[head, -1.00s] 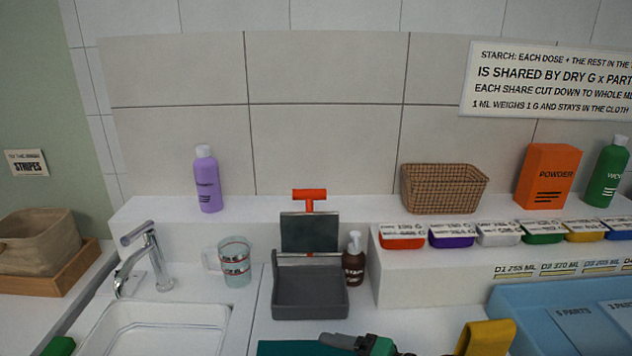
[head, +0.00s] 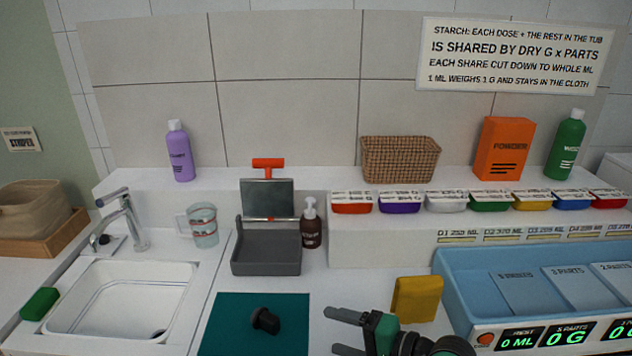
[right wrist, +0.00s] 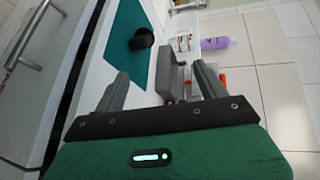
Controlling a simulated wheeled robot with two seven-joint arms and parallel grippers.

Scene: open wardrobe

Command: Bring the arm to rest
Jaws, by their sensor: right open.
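My right gripper (head: 340,331) is at the bottom centre of the head view, with its two dark fingers pointing left, apart and empty. In the right wrist view the same gripper (right wrist: 165,85) shows its fingers spread with nothing held between them. A teal mat (head: 235,325) lies on the counter to the left of the gripper, with a black knob-like object (head: 265,320) on it. The gripper is apart from both. My left gripper is not in view.
A yellow cloth-like block (head: 417,299) stands just right of the gripper, beside a blue tub (head: 458,283) with displays. A grey tray (head: 266,262), brown bottle (head: 311,228) and sink (head: 130,300) lie beyond. A shelf holds several coloured containers (head: 400,203).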

